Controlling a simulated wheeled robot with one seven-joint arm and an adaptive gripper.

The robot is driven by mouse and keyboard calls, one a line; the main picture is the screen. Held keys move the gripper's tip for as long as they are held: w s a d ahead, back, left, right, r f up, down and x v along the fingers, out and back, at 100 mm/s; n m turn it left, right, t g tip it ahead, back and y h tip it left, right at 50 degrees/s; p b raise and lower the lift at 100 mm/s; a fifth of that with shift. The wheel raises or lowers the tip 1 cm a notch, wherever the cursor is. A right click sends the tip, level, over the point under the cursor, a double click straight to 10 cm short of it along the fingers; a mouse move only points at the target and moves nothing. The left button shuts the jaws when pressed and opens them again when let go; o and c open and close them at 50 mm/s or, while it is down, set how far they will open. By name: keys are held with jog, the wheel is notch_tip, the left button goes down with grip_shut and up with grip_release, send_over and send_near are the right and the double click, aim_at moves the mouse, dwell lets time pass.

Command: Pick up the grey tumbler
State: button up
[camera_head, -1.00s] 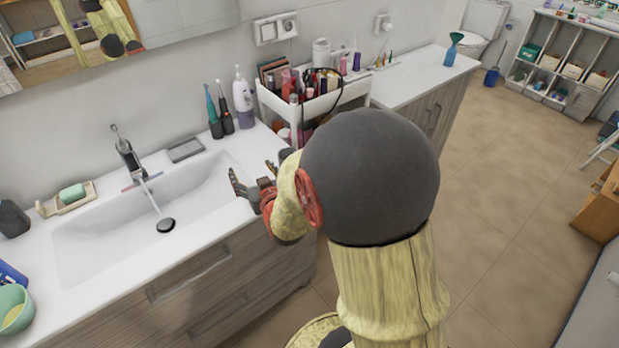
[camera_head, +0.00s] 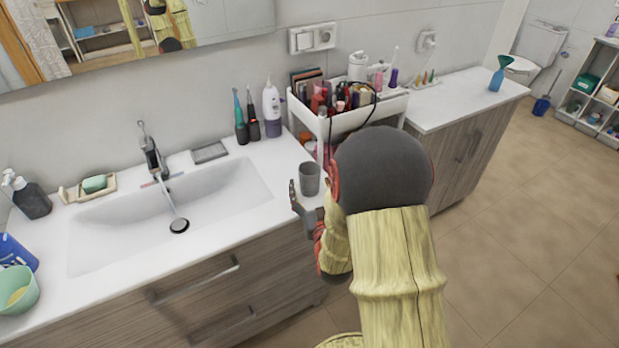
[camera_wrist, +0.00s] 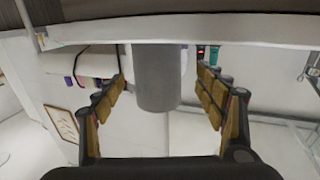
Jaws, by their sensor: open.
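The grey tumbler (camera_head: 310,178) stands upright on the right end of the white sink counter, near its front edge. My gripper (camera_head: 304,205) is just in front of it at the counter edge, with one finger showing to its left; my arm hides the other. In the wrist view the tumbler (camera_wrist: 157,80) appears between the two spread fingers of my open gripper (camera_wrist: 163,92), with a visible gap on each side. That view looks upside down. I cannot tell how deep the tumbler sits between the fingers.
A white cart (camera_head: 345,122) full of cosmetics stands just right of the counter, close behind my arm. Toothbrushes (camera_head: 246,116) and a white-purple bottle (camera_head: 271,110) stand behind the tumbler. The sink basin (camera_head: 130,225), with running water, lies to the left.

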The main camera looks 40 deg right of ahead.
aim_at(308, 171)
jog(key=b+x, duration=0.2)
jog(key=x, duration=0.6)
jog(key=shift+s+d+r, duration=0.1)
jog(key=shift+d, duration=0.1)
jog(key=shift+c, duration=1.2)
jog(key=c, duration=1.1)
jog(key=shift+c, duration=0.7)
